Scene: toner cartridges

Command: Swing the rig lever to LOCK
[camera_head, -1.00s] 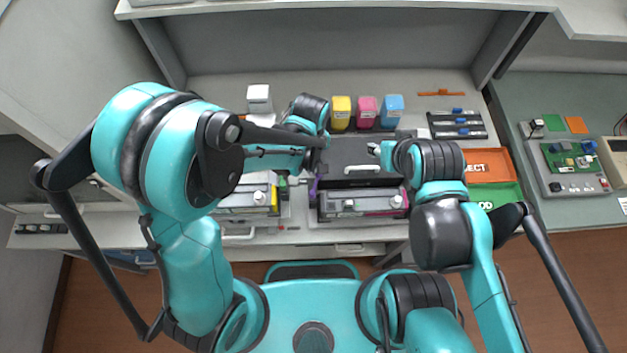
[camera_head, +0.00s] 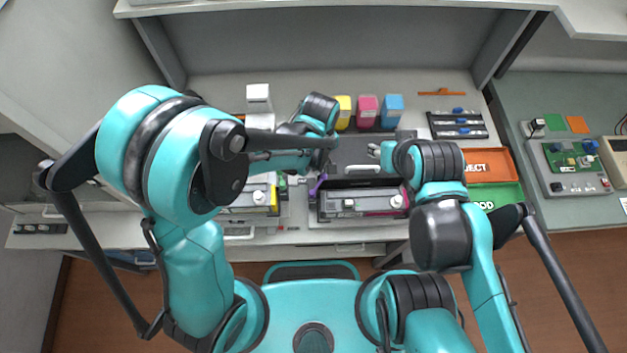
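The rig (camera_head: 335,215) is a dark grey unit in the middle of the bench, with a pale handle (camera_head: 361,169) on its dark lid. A small purple bar, seemingly the lever (camera_head: 317,184), stands tilted at the rig's left edge. Any LOCK marking is too small to read or hidden. My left arm reaches over the bench just left of and above the purple bar.
A second unit with a yellow-ended cartridge (camera_head: 260,196) lies left of the rig. An orange tray (camera_head: 488,164) and a green tray (camera_head: 496,195) lie at the right.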

